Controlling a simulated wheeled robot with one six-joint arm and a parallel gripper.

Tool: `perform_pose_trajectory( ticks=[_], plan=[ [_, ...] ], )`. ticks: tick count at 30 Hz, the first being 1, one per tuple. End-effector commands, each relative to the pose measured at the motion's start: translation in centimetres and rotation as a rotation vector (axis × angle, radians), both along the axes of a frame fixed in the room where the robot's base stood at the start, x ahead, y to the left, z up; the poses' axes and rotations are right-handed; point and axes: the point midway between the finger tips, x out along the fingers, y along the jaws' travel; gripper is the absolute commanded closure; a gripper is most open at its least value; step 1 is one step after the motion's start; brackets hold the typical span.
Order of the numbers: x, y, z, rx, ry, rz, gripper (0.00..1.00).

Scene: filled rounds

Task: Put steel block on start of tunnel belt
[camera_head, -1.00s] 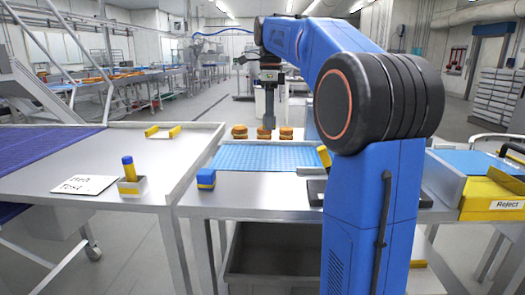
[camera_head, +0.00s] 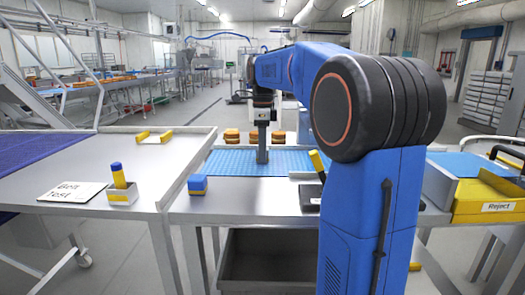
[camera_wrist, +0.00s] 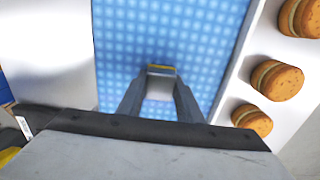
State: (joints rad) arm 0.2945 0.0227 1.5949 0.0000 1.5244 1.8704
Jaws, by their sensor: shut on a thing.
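My gripper (camera_head: 262,160) is over the blue dotted mat in the head view. In the wrist view my gripper (camera_wrist: 160,92) is shut on a small grey steel block (camera_wrist: 160,86) with a yellow strip along its far edge. The block is hidden or too small to make out in the head view. I cannot tell whether it touches the mat. A dark blue belt (camera_head: 45,158) runs at the left edge of the head view, far from my gripper. No tunnel shows on it, so I cannot tell if it is the tunnel belt.
The blue mat (camera_head: 225,163) lies on the steel table. Filled rounds (camera_wrist: 283,82) stand along its far side. A blue and yellow block (camera_head: 197,184) sits front left. Left are a card (camera_head: 72,191) and a holder with a stick (camera_head: 120,194). A yellow reject bin (camera_head: 490,200) is right.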

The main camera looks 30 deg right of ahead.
Motion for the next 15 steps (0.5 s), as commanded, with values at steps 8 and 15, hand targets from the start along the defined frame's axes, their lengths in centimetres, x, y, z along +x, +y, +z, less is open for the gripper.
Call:
perform_pose_trajectory(
  ticks=[8, 15],
  plan=[
    [0.01, -0.01, -0.15, -0.001, -0.001, 0.0, 0.99],
    [0.02, 0.0, -0.17, 0.0, 0.0, 0.0, 0.49]
  ],
)
